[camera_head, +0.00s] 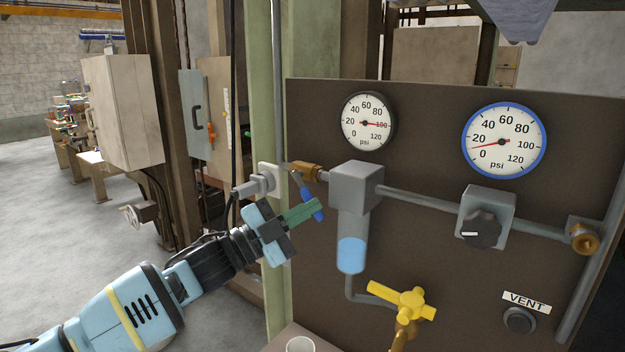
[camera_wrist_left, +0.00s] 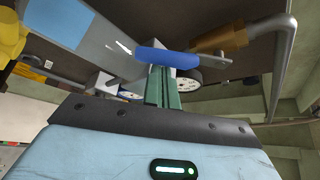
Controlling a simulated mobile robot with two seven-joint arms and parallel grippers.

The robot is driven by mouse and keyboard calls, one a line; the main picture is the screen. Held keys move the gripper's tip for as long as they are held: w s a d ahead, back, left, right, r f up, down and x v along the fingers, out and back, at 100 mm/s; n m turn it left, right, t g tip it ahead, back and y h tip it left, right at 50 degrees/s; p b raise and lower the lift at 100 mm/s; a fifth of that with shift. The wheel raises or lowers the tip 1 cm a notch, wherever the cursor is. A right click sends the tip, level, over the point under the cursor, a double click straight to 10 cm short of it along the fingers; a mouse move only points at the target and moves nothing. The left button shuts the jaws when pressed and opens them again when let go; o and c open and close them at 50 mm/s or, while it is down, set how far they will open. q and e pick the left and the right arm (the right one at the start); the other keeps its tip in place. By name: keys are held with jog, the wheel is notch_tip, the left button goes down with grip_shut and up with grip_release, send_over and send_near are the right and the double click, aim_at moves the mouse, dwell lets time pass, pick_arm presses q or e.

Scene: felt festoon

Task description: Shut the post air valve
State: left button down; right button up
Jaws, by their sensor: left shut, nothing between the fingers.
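The post air valve is a brass valve (camera_head: 306,171) on the pipe beside the green post (camera_head: 260,75), with a blue lever (camera_head: 307,196). The lever hangs down, tilted slightly right, across the line of the pipe. In the left wrist view the blue lever (camera_wrist_left: 165,58) lies just past the fingertips, with the brass body (camera_wrist_left: 222,40) to its right. My left gripper (camera_head: 317,206) is shut and empty. Its green fingertips overlap the lever's lower part in the head view; whether they touch it I cannot tell. My right gripper is not in view.
The dark panel (camera_head: 450,262) carries a left gauge (camera_head: 367,121) near 100, a blue-rimmed gauge (camera_head: 503,142) reading low, a filter (camera_head: 354,205), a regulator knob (camera_head: 482,229), a yellow valve handle (camera_head: 402,298) and a vent button (camera_head: 519,320). A grey plug (camera_head: 262,182) sits close behind the gripper.

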pick_arm(q)
jog(key=a+m+g, duration=0.1)
jog(key=m, duration=0.1)
jog(key=w+a+f+m+p, duration=0.1)
jog(key=m, duration=0.1)
jog(key=w+a+f+m+g+y+p, duration=0.1)
jog(key=shift+w+a+f+m+g, duration=0.1)
jog(key=shift+w+m+g, duration=0.05)
jog(key=shift+m+g, duration=0.2)
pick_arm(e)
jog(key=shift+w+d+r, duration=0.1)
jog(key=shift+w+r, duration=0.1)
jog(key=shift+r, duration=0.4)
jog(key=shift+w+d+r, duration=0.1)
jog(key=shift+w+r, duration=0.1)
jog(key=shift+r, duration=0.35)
pick_arm(q)
jog(key=shift+w+a, duration=0.1)
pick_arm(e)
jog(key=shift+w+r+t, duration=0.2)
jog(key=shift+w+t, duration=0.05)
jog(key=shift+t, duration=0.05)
